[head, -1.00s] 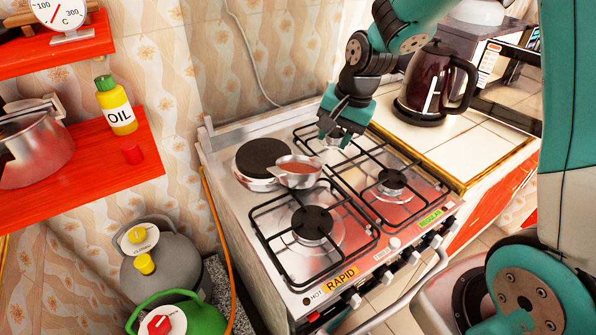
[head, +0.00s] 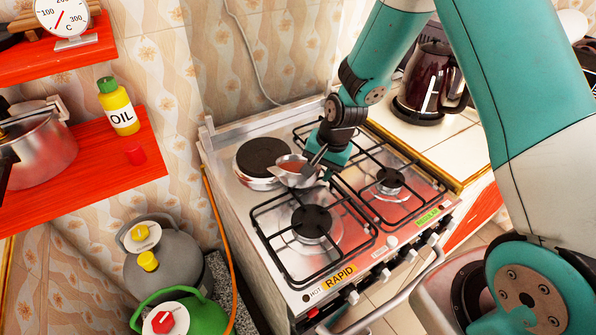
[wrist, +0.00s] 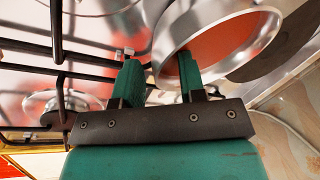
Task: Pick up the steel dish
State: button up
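The steel dish (head: 291,178) sits on the stove top beside the round dark hotplate, its shiny inside looking reddish. My gripper (head: 318,168) is low at the dish's right side in the head view and hides part of its rim. In the wrist view the dish (wrist: 225,42) fills the upper right. My gripper (wrist: 158,72) is open there, its two green fingers well apart. The right finger overlaps the dish's inside and the left finger is outside the rim, so the near wall appears between them. I cannot tell whether either finger touches it.
The stove's black pan grates (head: 312,250) stand up close to the dish and gripper. The dark hotplate (head: 262,157) is behind the dish. A dark kettle (head: 432,85) stands on the tiled counter at the right. A red shelf (head: 90,160) with a pot and oil bottle is at the left.

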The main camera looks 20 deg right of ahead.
jog(key=shift+c, duration=0.2)
grip_shut()
jog(key=shift+r, duration=0.1)
